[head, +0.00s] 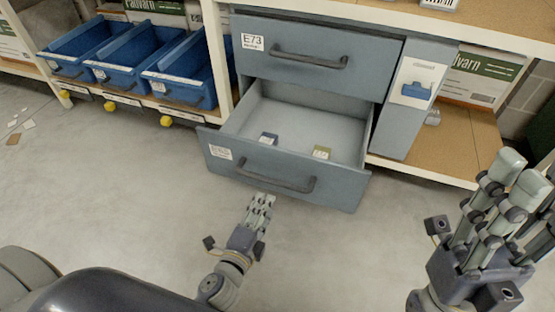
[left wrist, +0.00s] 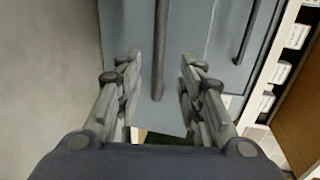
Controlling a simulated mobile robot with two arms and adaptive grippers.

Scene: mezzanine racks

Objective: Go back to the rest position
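My left gripper (head: 261,199) is just in front of the open lower drawer (head: 340,193), near its dark bar handle (head: 270,180). In the left wrist view (left wrist: 160,85) its fingers are spread apart with nothing held between them, and a handle (left wrist: 160,45) shows beyond them. The fingers look clear of the handle, though the gap is hard to judge. My right gripper (head: 515,175) is raised at the right of the head view, fingers up and apart, empty.
The upper drawer (head: 310,58) marked E73 is shut. Blue bins (head: 183,89) stand on the shelf to the left. The grey floor (head: 110,190) in front is mostly clear.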

